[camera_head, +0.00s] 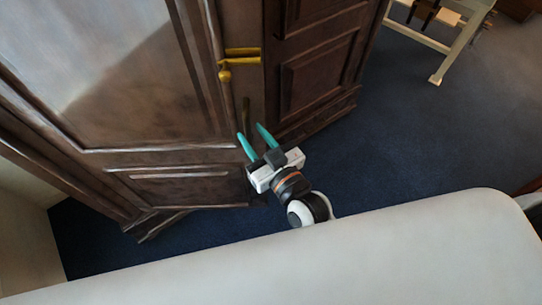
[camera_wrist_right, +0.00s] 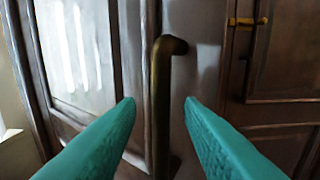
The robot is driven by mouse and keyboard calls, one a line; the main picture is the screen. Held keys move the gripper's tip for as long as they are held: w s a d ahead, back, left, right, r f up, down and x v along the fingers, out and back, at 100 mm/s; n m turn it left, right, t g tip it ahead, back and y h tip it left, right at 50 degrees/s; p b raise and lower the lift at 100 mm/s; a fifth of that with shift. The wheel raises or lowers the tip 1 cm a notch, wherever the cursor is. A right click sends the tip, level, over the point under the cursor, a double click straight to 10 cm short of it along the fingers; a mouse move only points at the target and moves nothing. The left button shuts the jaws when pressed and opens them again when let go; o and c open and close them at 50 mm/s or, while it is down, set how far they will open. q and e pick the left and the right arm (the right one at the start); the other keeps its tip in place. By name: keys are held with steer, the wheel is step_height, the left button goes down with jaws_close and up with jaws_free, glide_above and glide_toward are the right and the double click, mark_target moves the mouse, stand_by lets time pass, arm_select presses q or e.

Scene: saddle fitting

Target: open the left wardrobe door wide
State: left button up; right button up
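The left wardrobe door (camera_head: 120,70) is dark wood with a large panel. Its lower free edge juts out ahead of the wardrobe's base line, so it appears partly open. A dark upright bar handle (camera_wrist_right: 160,100) stands near its free edge; in the head view its thin bar (camera_head: 246,106) shows just beyond the fingertips. My right gripper (camera_head: 251,131) has two teal fingers spread apart at this handle. In the right wrist view the handle runs upright between the open fingers (camera_wrist_right: 160,102), with gaps on both sides. My left gripper is not in view.
The right wardrobe door (camera_head: 320,65) is beside it, with brass fittings (camera_head: 242,52) near the gap. Blue carpet (camera_head: 420,130) is clear to the right. A pale wooden table leg (camera_head: 455,55) stands at the top right. A large pale surface (camera_head: 300,265) fills the foreground.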

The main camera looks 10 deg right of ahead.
steer(key=b+v, duration=0.1)
steer(key=v, duration=0.8)
steer(key=shift+b, duration=0.35)
steer(key=shift+w, duration=0.1)
